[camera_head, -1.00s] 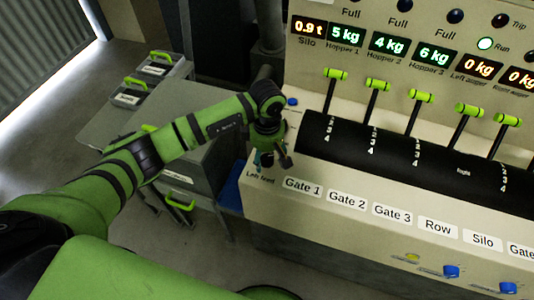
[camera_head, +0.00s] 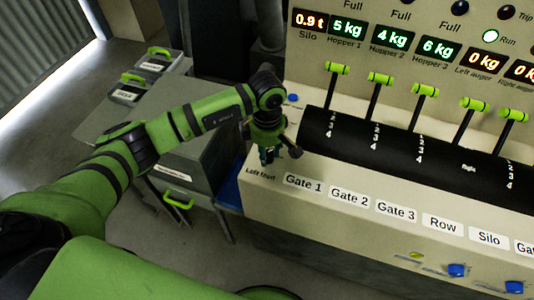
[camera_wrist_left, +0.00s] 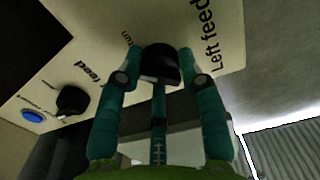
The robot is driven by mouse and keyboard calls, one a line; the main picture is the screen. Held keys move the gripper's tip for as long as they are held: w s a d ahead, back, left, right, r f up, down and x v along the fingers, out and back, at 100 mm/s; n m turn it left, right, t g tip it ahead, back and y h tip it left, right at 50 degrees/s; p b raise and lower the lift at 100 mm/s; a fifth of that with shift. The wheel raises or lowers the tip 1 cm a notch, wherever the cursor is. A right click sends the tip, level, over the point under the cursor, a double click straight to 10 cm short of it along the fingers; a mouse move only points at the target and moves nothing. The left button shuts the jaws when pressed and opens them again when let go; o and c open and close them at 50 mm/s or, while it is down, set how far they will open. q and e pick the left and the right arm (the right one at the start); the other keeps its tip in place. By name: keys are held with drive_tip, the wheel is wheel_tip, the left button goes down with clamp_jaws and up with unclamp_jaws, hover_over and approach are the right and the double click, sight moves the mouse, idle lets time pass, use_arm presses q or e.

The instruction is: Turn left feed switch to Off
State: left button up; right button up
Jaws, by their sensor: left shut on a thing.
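The left feed switch is a black rotary knob (camera_wrist_left: 160,66) on the cream console top, beside the printed words "Left feed" in the left wrist view. My left gripper (camera_wrist_left: 158,56) has its teal fingers on both sides of this knob and is shut on it. In the head view my left gripper (camera_head: 270,154) points down at the console's left end, just above the "Left feed" label, and hides the knob there. The knob's exact setting cannot be read. My right gripper is not in view.
A second black knob (camera_wrist_left: 72,100) and a blue button (camera_wrist_left: 32,116) are close by on the same panel. The black curved lever housing (camera_head: 345,135) with green-handled levers stands to the right of the gripper. A grey drawer cabinet (camera_head: 195,155) is left of the console.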

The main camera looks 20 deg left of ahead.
sight(267, 152)
use_arm(q)
drive_tip(key=n+b, duration=0.3)
drive_tip(key=n, duration=0.2)
drive_tip(key=shift+f, duration=0.2)
drive_tip(key=shift+r+n+b, duration=0.1)
drive_tip(key=shift+n+b, duration=1)
drive_tip(key=shift+n, duration=0.7)
drive_tip(key=o, duration=1.2)
drive_tip(key=shift+c, duration=0.2)
drive_tip(key=shift+r, duration=0.1)
wheel_tip(267, 152, up, 12)
